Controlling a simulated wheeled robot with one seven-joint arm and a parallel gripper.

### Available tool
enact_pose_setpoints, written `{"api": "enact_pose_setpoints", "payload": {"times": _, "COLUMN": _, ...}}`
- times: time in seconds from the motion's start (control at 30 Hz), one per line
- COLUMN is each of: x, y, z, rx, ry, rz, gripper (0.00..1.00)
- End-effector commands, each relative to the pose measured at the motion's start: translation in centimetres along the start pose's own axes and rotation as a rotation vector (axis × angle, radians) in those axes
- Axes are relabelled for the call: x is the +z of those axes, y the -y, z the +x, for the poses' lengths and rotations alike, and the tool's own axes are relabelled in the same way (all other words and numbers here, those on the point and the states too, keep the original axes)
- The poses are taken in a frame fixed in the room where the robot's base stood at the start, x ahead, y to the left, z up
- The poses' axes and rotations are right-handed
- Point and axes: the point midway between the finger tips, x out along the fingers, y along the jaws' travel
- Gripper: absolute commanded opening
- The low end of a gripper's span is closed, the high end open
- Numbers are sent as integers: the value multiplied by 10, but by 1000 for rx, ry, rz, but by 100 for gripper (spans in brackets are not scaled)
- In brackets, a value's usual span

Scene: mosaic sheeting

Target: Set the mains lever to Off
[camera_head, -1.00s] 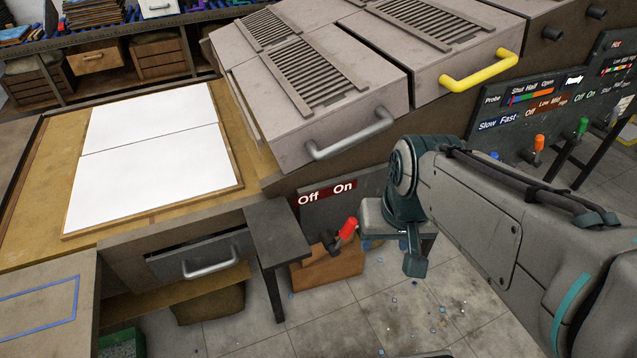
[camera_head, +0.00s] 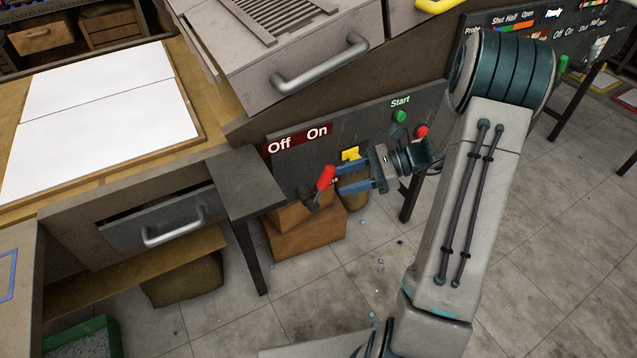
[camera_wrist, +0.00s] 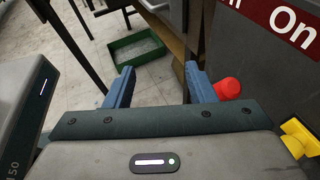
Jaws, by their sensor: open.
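The mains lever has a red handle (camera_head: 326,177) on a dark pivot, below the dark red Off/On label (camera_head: 298,139). It leans up and to the right, on the On side. My gripper (camera_head: 339,179) is open, its blue fingers pointing left just right of the handle. In the wrist view, the red handle (camera_wrist: 229,88) shows just outside the right finger of my gripper (camera_wrist: 160,85), not between the fingers. The finger hides part of it; I cannot tell whether they touch.
A yellow part (camera_head: 350,153) sits on the panel just above my gripper, with a green Start button (camera_head: 400,116) and a red button (camera_head: 421,131) to the right. A dark side table (camera_head: 237,182) stands left of the lever. A wooden box (camera_head: 310,238) is below.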

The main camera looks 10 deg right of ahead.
Motion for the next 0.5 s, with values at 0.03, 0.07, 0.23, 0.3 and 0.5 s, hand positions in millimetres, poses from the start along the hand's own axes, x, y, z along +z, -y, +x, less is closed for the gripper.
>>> {"api": "enact_pose_setpoints", "payload": {"times": 0.03, "x": -28, "y": 12, "z": -3, "rx": -48, "ry": 66, "rz": 69, "gripper": 50}}
{"api": "enact_pose_setpoints", "payload": {"times": 0.07, "x": -37, "y": 18, "z": -6, "rx": -73, "ry": 104, "rz": 102, "gripper": 50}}
{"api": "enact_pose_setpoints", "payload": {"times": 0.23, "x": -81, "y": 44, "z": -23, "rx": -196, "ry": 277, "rz": 248, "gripper": 50}}
{"api": "enact_pose_setpoints", "payload": {"times": 0.3, "x": -93, "y": 50, "z": -28, "rx": -229, "ry": 325, "rz": 285, "gripper": 50}}
{"api": "enact_pose_setpoints", "payload": {"times": 0.5, "x": -106, "y": 58, "z": -32, "rx": -268, "ry": 382, "rz": 326, "gripper": 50}}
